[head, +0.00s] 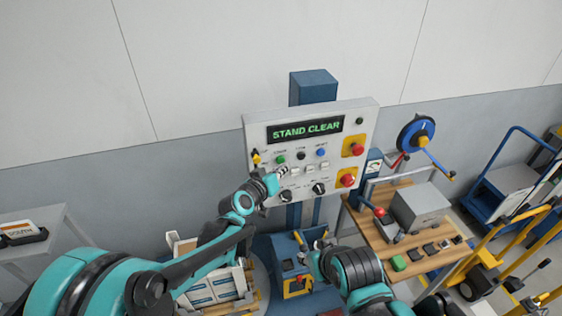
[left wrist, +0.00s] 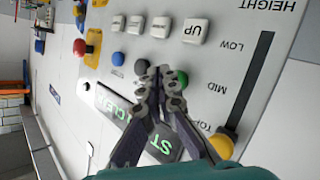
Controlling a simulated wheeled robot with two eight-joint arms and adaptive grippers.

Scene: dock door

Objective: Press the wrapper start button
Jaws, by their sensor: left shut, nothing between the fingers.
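The grey control panel (head: 262,190) stands on a blue post and its display (head: 305,129) reads STAND CLEAR. A green button (head: 280,159) sits below the display, with a black button (head: 301,155) and a blue button (head: 321,152) to its right. Their labels are too small to read. My left gripper (head: 282,172) is shut and empty at the panel face, just below the green button. In the left wrist view its fingertips (left wrist: 164,72) partly cover the green button (left wrist: 178,101); contact cannot be told. My right gripper (head: 308,262) is low in front of the panel, its fingers unclear.
Red knobs on yellow plates (head: 353,147) sit on the panel's right side, dark dials (head: 319,188) along its bottom. White buttons (left wrist: 197,31) lie close to the left fingertips. A wooden bench (head: 425,262) stands at the right, a loaded pallet (head: 215,284) below the left arm.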

